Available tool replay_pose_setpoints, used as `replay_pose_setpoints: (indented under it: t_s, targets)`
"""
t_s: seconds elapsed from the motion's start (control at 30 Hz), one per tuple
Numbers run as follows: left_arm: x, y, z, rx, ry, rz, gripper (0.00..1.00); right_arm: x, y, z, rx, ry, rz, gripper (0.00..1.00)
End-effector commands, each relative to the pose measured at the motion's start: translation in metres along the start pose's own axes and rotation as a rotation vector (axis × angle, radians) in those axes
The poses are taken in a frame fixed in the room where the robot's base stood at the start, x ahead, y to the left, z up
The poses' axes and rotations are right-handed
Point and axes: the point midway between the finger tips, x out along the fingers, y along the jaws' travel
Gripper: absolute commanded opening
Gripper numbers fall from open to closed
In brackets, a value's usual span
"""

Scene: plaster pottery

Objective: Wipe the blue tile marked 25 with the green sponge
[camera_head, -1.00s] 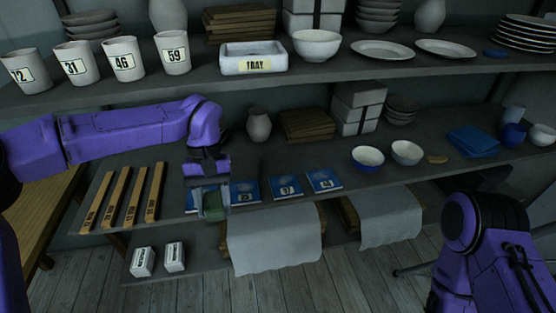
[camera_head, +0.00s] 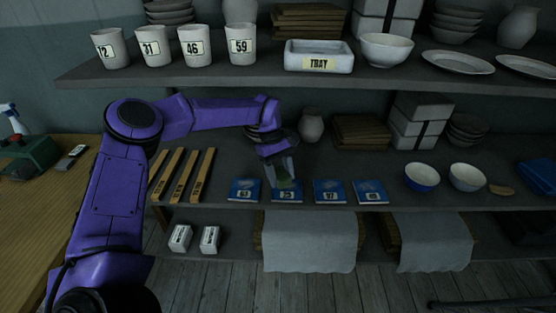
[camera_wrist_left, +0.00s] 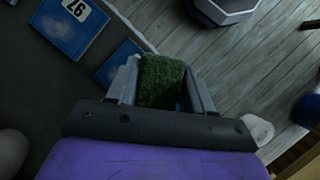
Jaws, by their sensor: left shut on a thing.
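Four blue tiles lie in a row on the middle shelf: one at the left end (camera_head: 244,190), the tile marked 25 (camera_head: 287,197) second, its number small, then the tile marked 97 (camera_head: 329,191) and one at the right end (camera_head: 370,192). My left gripper (camera_head: 284,178) is shut on the green sponge (camera_wrist_left: 162,82), over the back part of tile 25. In the left wrist view tile 25 (camera_wrist_left: 116,64) is partly hidden by the gripper, and tile 97 (camera_wrist_left: 70,25) lies beside it. I cannot tell whether the sponge touches the tile. My right gripper is out of view.
A vase (camera_head: 311,125) stands behind. The upper shelf (camera_head: 210,75) overhangs, with cups and a tray (camera_head: 319,57).

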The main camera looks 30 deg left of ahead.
Motion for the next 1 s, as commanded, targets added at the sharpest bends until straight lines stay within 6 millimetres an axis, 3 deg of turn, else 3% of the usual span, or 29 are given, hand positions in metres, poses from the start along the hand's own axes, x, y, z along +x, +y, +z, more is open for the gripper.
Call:
replay_pose_setpoints:
  t_s: [0.03, 0.13, 0.23, 0.43, 1.0]
  targets:
    - [-0.005, 0.005, -0.017, -0.093, 0.001, 0.041, 0.27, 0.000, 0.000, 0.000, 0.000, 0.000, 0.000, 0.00]
    - [-0.018, 0.013, -0.041, -0.257, 0.000, 0.111, 0.27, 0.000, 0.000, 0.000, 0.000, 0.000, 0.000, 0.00]
    - [-0.028, 0.022, -0.050, -0.367, -0.002, 0.158, 0.27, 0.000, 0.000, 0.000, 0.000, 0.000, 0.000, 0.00]
    - [-0.027, 0.025, -0.052, -0.435, -0.006, 0.186, 0.27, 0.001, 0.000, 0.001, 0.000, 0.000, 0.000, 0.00]
    - [0.026, 0.025, -0.074, -0.432, -0.005, 0.184, 0.27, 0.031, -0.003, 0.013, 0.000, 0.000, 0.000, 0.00]
